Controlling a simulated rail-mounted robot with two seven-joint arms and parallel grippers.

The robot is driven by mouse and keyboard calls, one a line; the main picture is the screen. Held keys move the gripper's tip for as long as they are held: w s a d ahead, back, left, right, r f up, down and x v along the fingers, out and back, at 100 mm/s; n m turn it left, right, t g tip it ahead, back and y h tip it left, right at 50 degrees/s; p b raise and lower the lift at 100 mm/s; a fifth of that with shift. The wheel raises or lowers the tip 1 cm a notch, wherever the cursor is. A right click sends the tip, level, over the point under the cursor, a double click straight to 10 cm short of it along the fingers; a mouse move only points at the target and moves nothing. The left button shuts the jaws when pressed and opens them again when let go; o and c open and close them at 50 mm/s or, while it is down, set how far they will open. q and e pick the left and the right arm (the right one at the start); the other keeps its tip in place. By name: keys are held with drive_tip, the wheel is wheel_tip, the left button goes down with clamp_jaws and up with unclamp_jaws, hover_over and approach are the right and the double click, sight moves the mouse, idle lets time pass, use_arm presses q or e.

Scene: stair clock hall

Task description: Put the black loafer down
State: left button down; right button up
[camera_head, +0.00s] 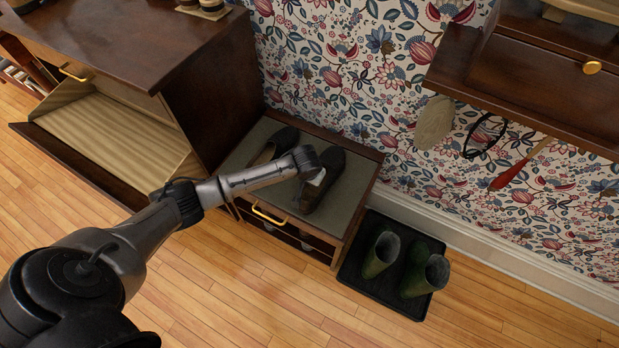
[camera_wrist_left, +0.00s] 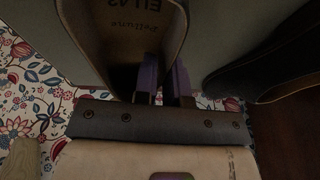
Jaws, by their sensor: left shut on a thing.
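Two black loafers are at the top of a low shoe bench (camera_head: 352,213) with a grey-green pad. My left gripper (camera_head: 312,180) reaches over from the left and is shut on the side wall of the right-hand black loafer (camera_head: 334,163). In the left wrist view this loafer (camera_wrist_left: 122,35) shows its tan inside with lettering. The fingers (camera_wrist_left: 165,82) pinch its edge. I cannot tell whether its sole touches the pad. The other loafer (camera_head: 283,138) lies to its left, partly behind my arm, and shows dark at the right of the wrist view (camera_wrist_left: 262,72). My right gripper is out of view.
A dark cabinet (camera_head: 205,95) with a tilted-open compartment (camera_head: 110,128) stands left of the bench. Green boots (camera_head: 381,254) stand on a black tray (camera_head: 362,283) to the right. A wall shelf (camera_head: 525,85) with hanging items is at upper right. The patterned wall is behind.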

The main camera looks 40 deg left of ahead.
use_arm(q)
drive_tip(key=shift+w, duration=0.1)
drive_tip(key=c, duration=1.2)
unclamp_jaws()
drive_tip(key=shift+f, duration=0.1)
drive_tip(key=shift+c, duration=0.2)
drive_tip(key=shift+o, duration=0.3)
drive_tip(key=p+v, duration=0.6)
drive_tip(key=v, duration=0.6)
drive_tip(key=s+d+f+m+h, duration=0.2)
drive_tip(key=s+d+f+m, duration=0.15)
drive_tip(key=s+d, duration=0.85)
drive_tip(key=s+r, duration=0.2)
drive_tip(key=s, duration=0.5)
drive_tip(key=s+r+m, duration=0.1)
drive_tip(key=s+r, duration=0.1)
drive_tip(key=s, duration=0.6)
drive_tip(key=shift+s+a+r+t, duration=0.2)
drive_tip(key=shift+s+r+t, duration=0.1)
drive_tip(key=shift+r, duration=0.1)
